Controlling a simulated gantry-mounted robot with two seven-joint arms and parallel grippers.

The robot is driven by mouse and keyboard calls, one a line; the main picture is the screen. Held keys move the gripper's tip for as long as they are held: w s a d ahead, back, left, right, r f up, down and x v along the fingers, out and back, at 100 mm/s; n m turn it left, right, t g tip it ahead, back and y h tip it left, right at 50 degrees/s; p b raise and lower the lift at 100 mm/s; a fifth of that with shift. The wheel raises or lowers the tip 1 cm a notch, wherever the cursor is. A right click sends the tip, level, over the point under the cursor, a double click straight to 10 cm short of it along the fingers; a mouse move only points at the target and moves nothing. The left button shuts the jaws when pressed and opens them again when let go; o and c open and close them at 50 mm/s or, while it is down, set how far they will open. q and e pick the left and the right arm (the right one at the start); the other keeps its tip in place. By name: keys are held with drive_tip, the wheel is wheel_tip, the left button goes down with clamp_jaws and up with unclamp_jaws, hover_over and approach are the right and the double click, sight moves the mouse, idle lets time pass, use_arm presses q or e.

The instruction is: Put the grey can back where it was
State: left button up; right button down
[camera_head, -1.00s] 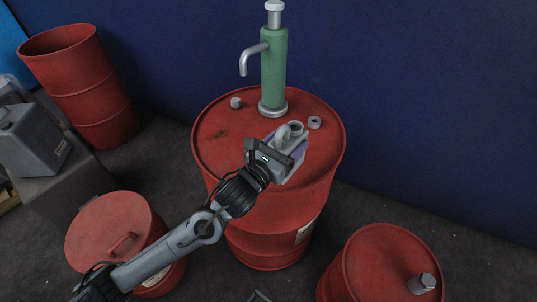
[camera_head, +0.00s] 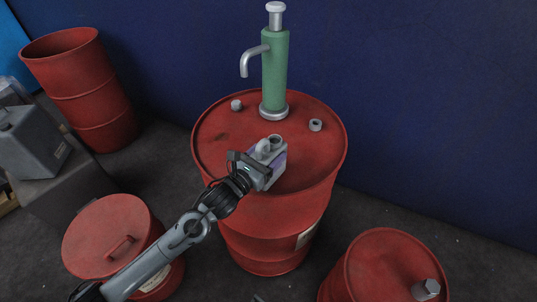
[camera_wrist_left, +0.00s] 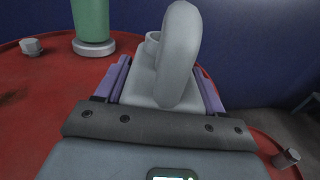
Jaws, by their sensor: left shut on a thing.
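The grey can (camera_head: 268,147) has a rounded handle and a spout on top. It is over the front middle of the red drum's top (camera_head: 225,150), in front of the green pump. My left gripper (camera_head: 263,168) is shut on it from the near side. In the left wrist view the can's grey handle (camera_wrist_left: 180,55) stands up between purple strips on either side. The can's underside is hidden, so I cannot tell whether it touches the drum. My right gripper is not in view.
The green hand pump (camera_head: 273,70) stands at the back of the drum top. A small grey cap (camera_head: 236,105) lies left of it and a grey ring (camera_head: 315,125) lies right. The drum top's left side is clear. A larger grey container (camera_head: 32,140) stands far left.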

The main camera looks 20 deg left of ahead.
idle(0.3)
use_arm(q)
drive_tip(key=o, duration=1)
drive_tip(key=shift+f, duration=0.15)
drive_tip(key=o, duration=0.4)
